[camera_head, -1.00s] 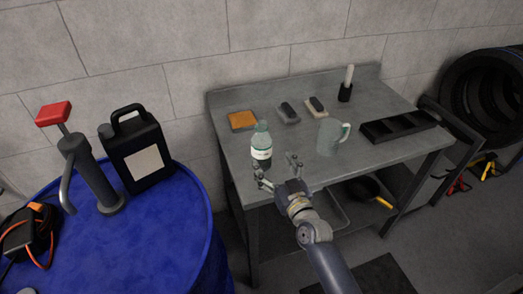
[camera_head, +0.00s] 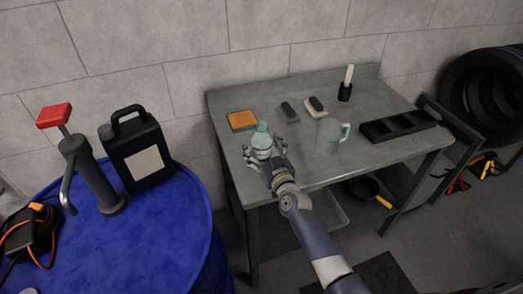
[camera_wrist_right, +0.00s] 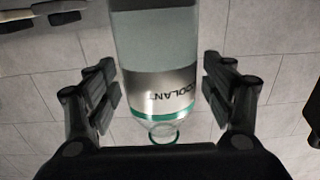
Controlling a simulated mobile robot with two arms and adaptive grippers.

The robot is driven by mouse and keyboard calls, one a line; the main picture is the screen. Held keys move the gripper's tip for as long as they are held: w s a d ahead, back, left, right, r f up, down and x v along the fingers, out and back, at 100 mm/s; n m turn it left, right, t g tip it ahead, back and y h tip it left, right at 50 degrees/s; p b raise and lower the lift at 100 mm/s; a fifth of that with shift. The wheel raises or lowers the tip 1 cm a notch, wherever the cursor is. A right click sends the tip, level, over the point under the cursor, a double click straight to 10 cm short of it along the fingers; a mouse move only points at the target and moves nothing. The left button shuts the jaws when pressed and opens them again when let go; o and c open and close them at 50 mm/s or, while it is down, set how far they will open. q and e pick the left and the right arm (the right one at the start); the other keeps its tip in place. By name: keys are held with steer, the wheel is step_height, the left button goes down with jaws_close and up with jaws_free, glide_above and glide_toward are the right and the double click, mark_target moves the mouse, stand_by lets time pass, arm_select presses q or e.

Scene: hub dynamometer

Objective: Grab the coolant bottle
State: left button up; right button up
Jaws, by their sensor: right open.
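The coolant bottle (camera_head: 262,140) is clear with a greenish tint and stands upright on the grey workbench (camera_head: 225,105), near its left front. In the right wrist view the bottle (camera_wrist_right: 160,80) fills the middle, and part of its label lettering reads "OOLANT". My right gripper (camera_head: 263,150) is open, with one finger on each side of the bottle. In the right wrist view a gap shows between the bottle and each finger of the gripper (camera_wrist_right: 168,95). The gripper hides the bottle's lower part in the head view. My left gripper is not in view.
A clear jug (camera_head: 328,136) stands right of the bottle. Behind are an orange sponge (camera_head: 242,120), two brushes (camera_head: 288,110) and a black holder (camera_head: 345,92). A black tray (camera_head: 398,126) lies at right. A blue drum (camera_head: 150,235) with a black canister (camera_head: 138,150) stands left.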

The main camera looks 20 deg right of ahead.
steer(key=c, duration=1.2)
steer(key=shift+r, duration=0.15)
steer(key=shift+r+p, duration=0.3)
steer(key=shift+r, duration=1.5)
steer(key=b, duration=0.2)
glide_toward(265, 142)
steer(key=shift+s+a+r, duration=0.1)
steer(key=shift+s+r, duration=0.1)
steer(key=shift+s, duration=0.4)
steer(key=shift+s+a+r, duration=0.1)
steer(key=shift+s+r, duration=0.15)
steer(key=shift+s, duration=0.3)
steer(key=shift+s+a+r, duration=0.1)
steer(key=shift+s+r, duration=0.1)
steer(key=shift+s, duration=0.4)
steer(key=shift+s, duration=0.1)
